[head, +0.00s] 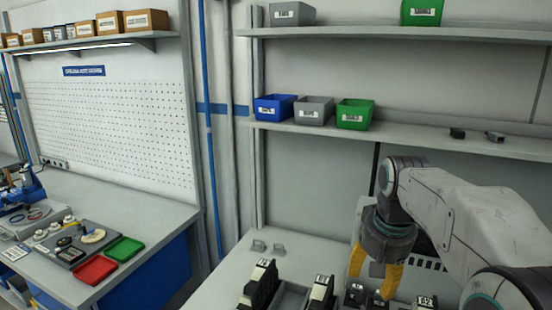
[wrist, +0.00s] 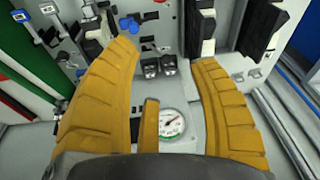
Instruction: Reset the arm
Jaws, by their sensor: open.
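My gripper (head: 377,275) has yellow fingers and hangs from my grey-white arm at the right of the head view, pointing down over a bench. In the wrist view my gripper (wrist: 165,100) has its fingers spread wide apart, with nothing held between them. Below the fingers in the wrist view are a round white gauge (wrist: 171,122) and a pair of small dark blocks (wrist: 160,66). In the head view small dark devices (head: 355,294) stand beside and partly behind the fingertips. Whether the fingertips touch any of them cannot be told.
Black-and-white upright devices (head: 259,284) stand on the bench (head: 222,289). A shelf (head: 420,139) above holds a blue bin (head: 274,107), a grey bin (head: 313,111) and a green bin (head: 355,114). A side bench at left carries a red tray (head: 95,270) and a green tray (head: 124,249).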

